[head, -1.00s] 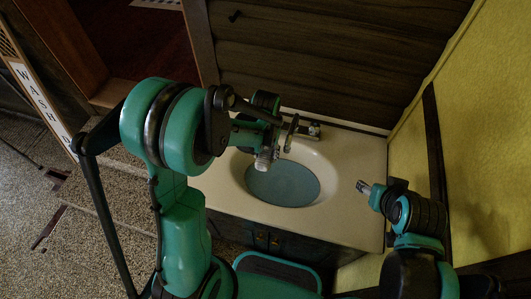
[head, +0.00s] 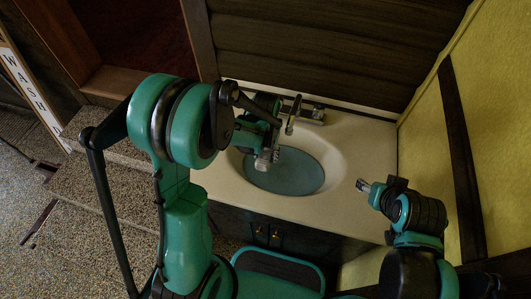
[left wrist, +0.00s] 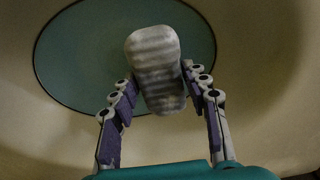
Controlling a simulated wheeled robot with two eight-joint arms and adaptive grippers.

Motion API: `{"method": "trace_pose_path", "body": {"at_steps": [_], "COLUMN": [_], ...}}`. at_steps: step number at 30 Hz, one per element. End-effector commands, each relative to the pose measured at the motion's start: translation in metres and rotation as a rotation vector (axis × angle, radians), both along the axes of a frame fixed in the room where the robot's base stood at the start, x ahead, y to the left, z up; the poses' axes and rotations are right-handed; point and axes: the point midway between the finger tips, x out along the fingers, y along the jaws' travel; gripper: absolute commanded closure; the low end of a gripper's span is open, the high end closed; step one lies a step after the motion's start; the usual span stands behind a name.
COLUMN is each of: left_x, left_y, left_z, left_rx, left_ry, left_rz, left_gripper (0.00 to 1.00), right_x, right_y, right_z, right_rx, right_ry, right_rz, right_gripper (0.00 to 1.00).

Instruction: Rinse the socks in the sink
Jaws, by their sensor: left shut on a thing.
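My left gripper (left wrist: 160,95) is shut on a grey-white striped sock (left wrist: 155,60), as the left wrist view shows. The sock sticks out past the fingertips, over the blue-green water in the sink (left wrist: 85,60). In the head view my left gripper (head: 266,160) is at the left side of the sink basin (head: 335,160), above the water (head: 295,178). I cannot tell whether the sock touches the water. My right gripper (head: 363,186) is over the right part of the counter, apart from the basin; its fingers are too small to tell their state.
A faucet (head: 308,113) stands at the back of the counter (head: 365,150), close to my left gripper. A dark wood-panelled wall (head: 310,50) is behind the sink. A yellow wall (head: 430,130) closes the right side. Dark cabinet doors (head: 290,236) are below the counter.

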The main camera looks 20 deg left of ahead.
Motion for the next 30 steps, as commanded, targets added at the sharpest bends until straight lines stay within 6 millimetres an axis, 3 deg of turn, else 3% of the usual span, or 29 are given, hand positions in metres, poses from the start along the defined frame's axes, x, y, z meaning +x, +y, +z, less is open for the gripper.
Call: {"method": "trace_pose_path", "body": {"at_steps": [9,15,30], "left_x": [0.000,0.000,0.000], "left_y": [0.000,0.000,0.000], "left_z": [-0.038,-0.055,-0.064], "left_rx": [0.000,0.000,0.000], "left_ry": [0.000,0.000,0.000], "left_rz": [0.000,0.000,0.000], "left_gripper": [0.89,0.89,0.89], "right_x": [0.000,0.000,0.000], "right_y": [0.000,0.000,0.000], "right_z": [-0.034,-0.043,-0.046], "right_rx": [0.000,0.000,0.000], "right_ry": [0.000,0.000,0.000], "right_rz": [0.000,0.000,0.000], "right_gripper": [0.46,0.46,0.46]}}
